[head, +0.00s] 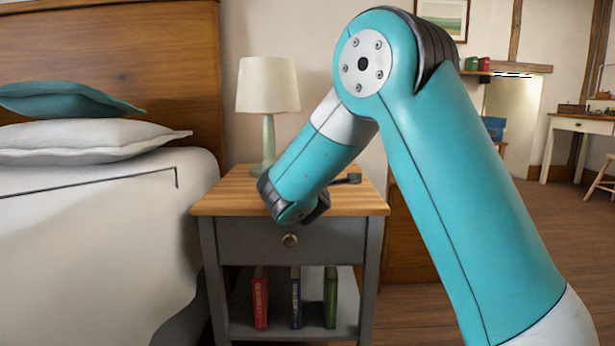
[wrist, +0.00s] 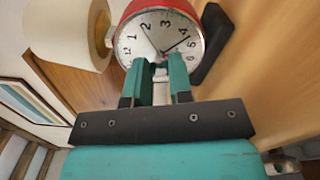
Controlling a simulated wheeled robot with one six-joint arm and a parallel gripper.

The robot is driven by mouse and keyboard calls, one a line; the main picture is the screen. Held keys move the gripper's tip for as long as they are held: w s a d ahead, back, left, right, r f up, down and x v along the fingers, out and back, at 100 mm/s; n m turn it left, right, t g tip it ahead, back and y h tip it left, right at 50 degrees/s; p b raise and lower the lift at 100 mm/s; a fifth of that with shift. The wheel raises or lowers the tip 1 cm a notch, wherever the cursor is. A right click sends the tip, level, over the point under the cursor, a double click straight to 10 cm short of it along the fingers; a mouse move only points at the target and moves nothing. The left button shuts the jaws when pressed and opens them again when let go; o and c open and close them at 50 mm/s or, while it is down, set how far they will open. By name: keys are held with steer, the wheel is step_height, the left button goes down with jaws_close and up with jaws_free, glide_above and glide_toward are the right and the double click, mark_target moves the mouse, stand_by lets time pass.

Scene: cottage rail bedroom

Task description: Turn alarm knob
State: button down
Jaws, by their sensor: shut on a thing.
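A red alarm clock (wrist: 161,12) with a round white dial shows at the top of the wrist view. Its numerals look turned on their side in this view. My gripper (wrist: 161,66) has its two teal fingers at the lower edge of the dial, shut on the alarm knob. The knob is mostly hidden between the fingertips. In the head view, my arm hides the clock and the fingertips, above the front of the nightstand top (head: 222,203).
A lamp (head: 267,85) stands at the back left of the nightstand, close to the clock. A dark object (head: 347,179) lies right of my wrist; it also shows in the wrist view (wrist: 212,42). The bed (head: 90,250) is at the left.

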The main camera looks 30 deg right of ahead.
steer(key=shift+m+b, duration=0.4)
steer(key=shift+m, duration=1.3)
steer(key=c, duration=1)
jaws_free()
steer(key=v, duration=1.7)
steer(key=shift+s+a, duration=0.2)
